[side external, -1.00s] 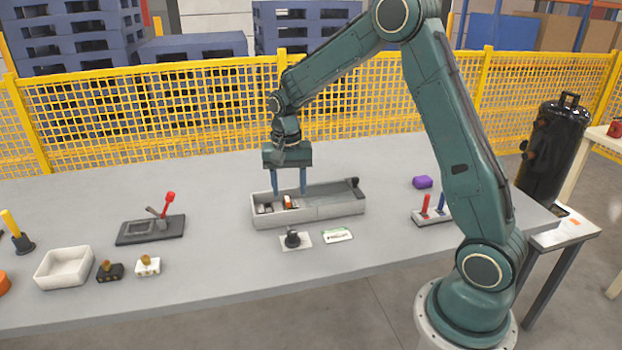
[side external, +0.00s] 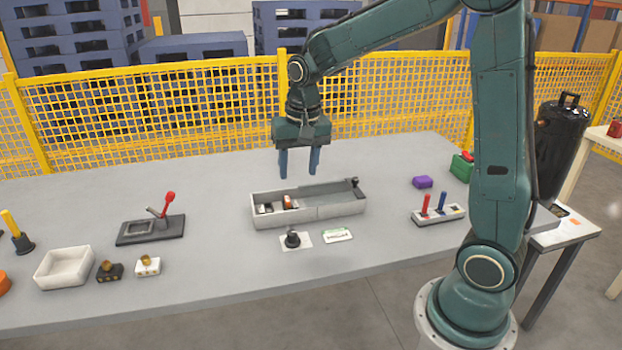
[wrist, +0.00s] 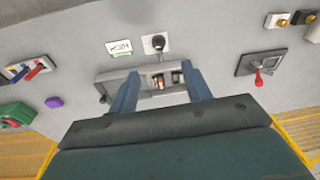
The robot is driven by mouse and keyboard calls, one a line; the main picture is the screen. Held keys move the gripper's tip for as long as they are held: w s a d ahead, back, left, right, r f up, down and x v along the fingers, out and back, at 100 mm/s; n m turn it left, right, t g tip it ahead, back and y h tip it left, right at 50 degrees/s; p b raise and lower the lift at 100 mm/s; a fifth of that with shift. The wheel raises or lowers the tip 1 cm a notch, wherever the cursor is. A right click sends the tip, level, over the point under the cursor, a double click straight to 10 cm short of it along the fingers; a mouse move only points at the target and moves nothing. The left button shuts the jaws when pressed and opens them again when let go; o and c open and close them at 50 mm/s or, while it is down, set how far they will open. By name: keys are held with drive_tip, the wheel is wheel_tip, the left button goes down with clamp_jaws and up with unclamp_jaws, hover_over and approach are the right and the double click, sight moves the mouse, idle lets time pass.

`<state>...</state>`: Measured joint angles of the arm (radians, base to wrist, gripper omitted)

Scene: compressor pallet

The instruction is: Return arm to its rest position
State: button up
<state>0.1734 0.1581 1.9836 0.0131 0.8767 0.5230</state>
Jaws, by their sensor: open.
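My gripper (side external: 299,174) is open and empty. It hangs above the long grey tray (side external: 340,211), clear of the tray and of the table. In the wrist view its two blue fingers (wrist: 160,88) point down toward the tray (wrist: 117,76) with a gap between them. Small orange, white and dark parts (side external: 287,202) lie in the left part of the tray. A small dark piece (side external: 355,184) is at the tray's right end.
On the grey table (side external: 200,290) are a red-lever fixture (side external: 150,229), a white bin (side external: 64,268), two small valve blocks (side external: 148,265), a black knob (side external: 292,240), a label card (side external: 338,235), a red-and-blue lever block (side external: 438,215) and a purple block (side external: 422,182). A yellow fence (side external: 150,118) stands behind.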

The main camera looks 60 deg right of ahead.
drive_tip(key=s+a+r+n+t, duration=0.1)
drive_tip(key=s+a+r+n, duration=0.1)
drive_tip(key=s, duration=0.5)
drive_tip(key=s+a+r+n+t, duration=0.1)
drive_tip(key=s+a+r+n, duration=0.1)
drive_tip(key=s, duration=0.4)
drive_tip(key=s+a+r+n+t, duration=0.2)
drive_tip(key=s+a+r+n, duration=0.1)
drive_tip(key=s, duration=0.4)
drive_tip(key=shift+s+n, duration=0.3)
drive_tip(key=shift+n, duration=0.2)
